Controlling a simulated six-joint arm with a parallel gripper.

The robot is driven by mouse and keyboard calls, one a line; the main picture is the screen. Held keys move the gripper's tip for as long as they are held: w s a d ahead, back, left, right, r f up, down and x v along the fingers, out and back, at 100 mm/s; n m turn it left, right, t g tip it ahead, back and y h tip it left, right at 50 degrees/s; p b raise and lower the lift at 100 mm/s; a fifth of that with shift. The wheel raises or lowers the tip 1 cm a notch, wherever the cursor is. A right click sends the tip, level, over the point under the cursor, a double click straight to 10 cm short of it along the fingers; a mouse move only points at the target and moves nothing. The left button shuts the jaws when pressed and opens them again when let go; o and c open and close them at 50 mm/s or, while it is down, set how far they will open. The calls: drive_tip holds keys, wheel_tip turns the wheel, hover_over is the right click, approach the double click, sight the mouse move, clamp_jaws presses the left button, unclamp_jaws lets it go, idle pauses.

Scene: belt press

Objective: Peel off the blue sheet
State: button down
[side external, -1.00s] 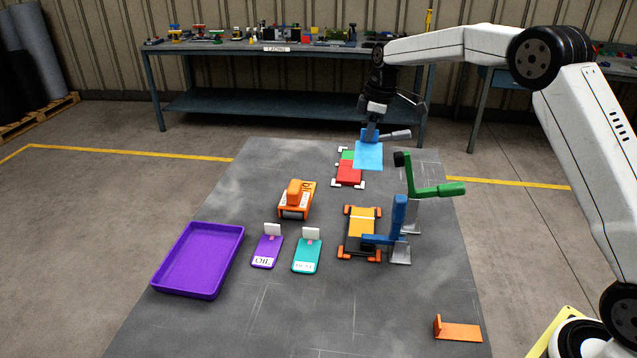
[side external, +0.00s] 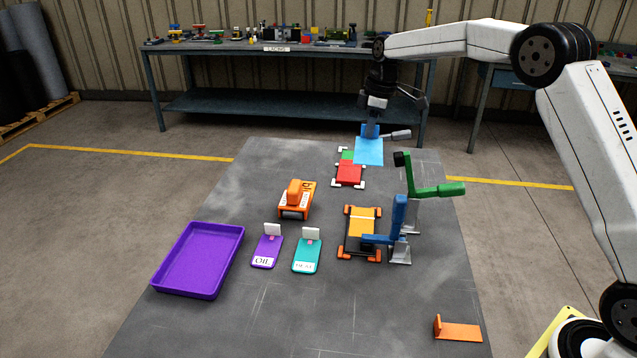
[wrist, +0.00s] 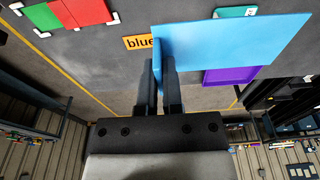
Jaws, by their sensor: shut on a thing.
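The blue sheet (side external: 369,151) is a flat light-blue panel with an upright tab. My gripper (side external: 371,130) is shut on the tab and holds the sheet above the far end of the mat. In the wrist view the fingers (wrist: 160,85) pinch the tab at the near left of the sheet (wrist: 225,45). A red sheet (side external: 349,176) and a green sheet (side external: 347,155) lie between white corner brackets, left of and below the blue sheet. They also show apart from it in the wrist view. An orange label (wrist: 137,42) reading "blue" shows beside the tab.
A green-handled clamp (side external: 437,190) and a blue-handled clamp (side external: 399,217) stand to the right. An orange block (side external: 296,195), an orange-yellow fixture (side external: 361,228), the OIL plate (side external: 267,248), a teal plate (side external: 307,255) and an empty purple tray (side external: 198,258) stand nearer. The front mat is mostly clear.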

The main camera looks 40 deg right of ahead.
drive_tip(key=shift+r, duration=0.15)
drive_tip(key=shift+r, duration=3.85)
